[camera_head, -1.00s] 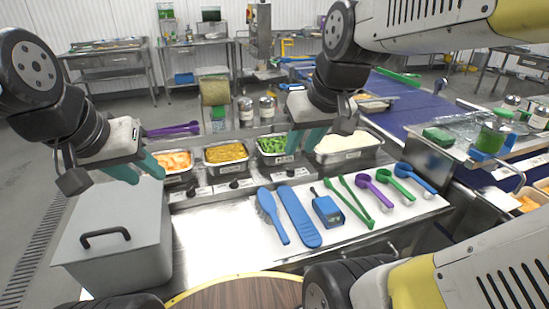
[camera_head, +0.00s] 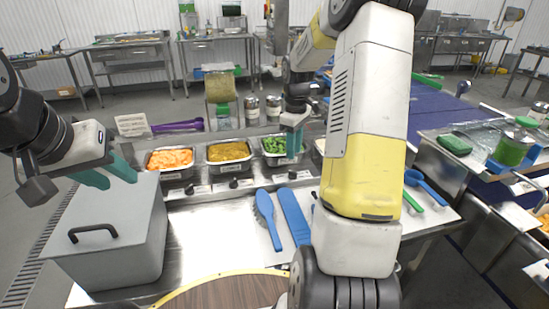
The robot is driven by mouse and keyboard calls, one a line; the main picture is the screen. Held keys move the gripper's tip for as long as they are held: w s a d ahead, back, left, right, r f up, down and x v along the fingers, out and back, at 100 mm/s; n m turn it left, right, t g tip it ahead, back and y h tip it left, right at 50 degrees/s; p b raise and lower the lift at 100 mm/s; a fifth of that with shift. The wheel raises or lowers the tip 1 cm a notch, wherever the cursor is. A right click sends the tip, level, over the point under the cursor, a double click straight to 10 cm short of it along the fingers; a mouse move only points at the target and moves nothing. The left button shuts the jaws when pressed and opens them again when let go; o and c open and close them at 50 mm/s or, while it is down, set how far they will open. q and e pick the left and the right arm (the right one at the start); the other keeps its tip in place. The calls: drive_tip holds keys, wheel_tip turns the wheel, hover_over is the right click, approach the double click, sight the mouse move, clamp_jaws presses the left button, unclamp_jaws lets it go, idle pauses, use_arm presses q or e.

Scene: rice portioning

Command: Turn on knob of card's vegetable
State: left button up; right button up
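Three metal pans stand in a row: orange pieces (camera_head: 169,159), yellow corn-like food (camera_head: 228,151) and green vegetables (camera_head: 276,145). Black knobs sit on the panel below them: a left knob (camera_head: 189,188), a middle knob (camera_head: 233,183) and a right knob (camera_head: 292,175). My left gripper (camera_head: 108,172) is open and empty above the grey box.
A grey lidded box (camera_head: 105,240) stands at the left. A blue brush (camera_head: 268,220) and a blue flat tool (camera_head: 294,215) lie on the white counter. My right arm hides the tools and pan further right. A round wooden board (camera_head: 230,294) is at the front.

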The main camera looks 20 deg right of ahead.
sight(293, 172)
wheel_tip(293, 172, down, 8)
drive_tip(key=shift+r, duration=0.1)
idle(0.4)
drive_tip(key=shift+c, duration=0.2)
clamp_jaws()
